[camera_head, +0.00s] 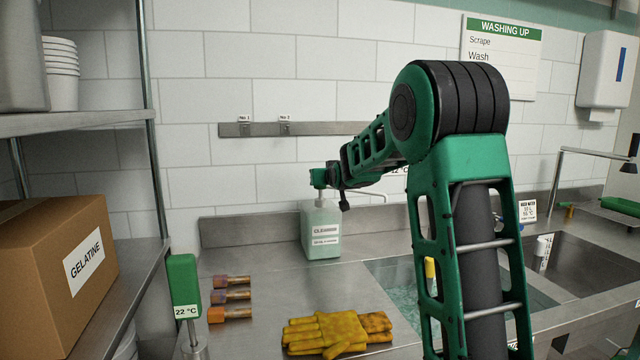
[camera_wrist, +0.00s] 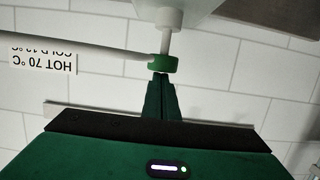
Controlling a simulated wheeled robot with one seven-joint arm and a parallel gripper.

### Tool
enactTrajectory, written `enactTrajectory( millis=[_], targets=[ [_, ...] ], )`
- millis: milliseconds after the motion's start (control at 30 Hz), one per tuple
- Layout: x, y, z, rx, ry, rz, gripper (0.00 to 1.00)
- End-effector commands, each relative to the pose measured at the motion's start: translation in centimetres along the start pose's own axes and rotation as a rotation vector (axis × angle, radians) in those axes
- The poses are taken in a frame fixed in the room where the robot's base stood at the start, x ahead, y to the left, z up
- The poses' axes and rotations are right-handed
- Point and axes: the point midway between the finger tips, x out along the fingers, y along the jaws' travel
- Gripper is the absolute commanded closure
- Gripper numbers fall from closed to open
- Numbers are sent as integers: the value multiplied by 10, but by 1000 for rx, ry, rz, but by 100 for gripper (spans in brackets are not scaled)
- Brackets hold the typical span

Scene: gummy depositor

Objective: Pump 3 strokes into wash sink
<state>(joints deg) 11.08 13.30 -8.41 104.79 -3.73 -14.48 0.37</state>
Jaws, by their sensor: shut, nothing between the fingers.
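A pale green cleaner bottle (camera_head: 321,232) stands upright on the steel counter. Its green pump head (camera_head: 318,178) is on top, and a thin white spout (camera_head: 372,192) reaches right toward the sink basin with greenish water (camera_head: 395,275). In the wrist view, which is upside down, the bottle (camera_wrist: 180,8) is at the top, with the green pump head (camera_wrist: 163,64) on a white stem and the spout (camera_wrist: 85,50) running left. My gripper (camera_wrist: 161,78) is shut and empty, its tips at the pump head; I cannot tell whether they touch. My arm hides part of the basin.
Yellow gloves (camera_head: 335,332) and several small brown-and-orange items (camera_head: 232,296) lie on the counter. A green thermometer (camera_head: 184,285) stands at front left. A second basin (camera_head: 580,262) is on the right. A gelatine box (camera_head: 60,270) sits on the left shelf.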

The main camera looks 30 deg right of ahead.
Motion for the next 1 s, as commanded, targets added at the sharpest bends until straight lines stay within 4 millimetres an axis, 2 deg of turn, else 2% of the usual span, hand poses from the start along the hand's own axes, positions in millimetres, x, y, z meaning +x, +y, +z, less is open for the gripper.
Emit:
enactTrajectory(
  millis=[200, 700, 1000],
  targets=[
    [-12, -2, -30, 0, 7, -2, 100],
    [-90, -1, -31, 0, 12, -1, 100],
    [-106, -1, -31, 0, 11, -2, 100]
  ],
)
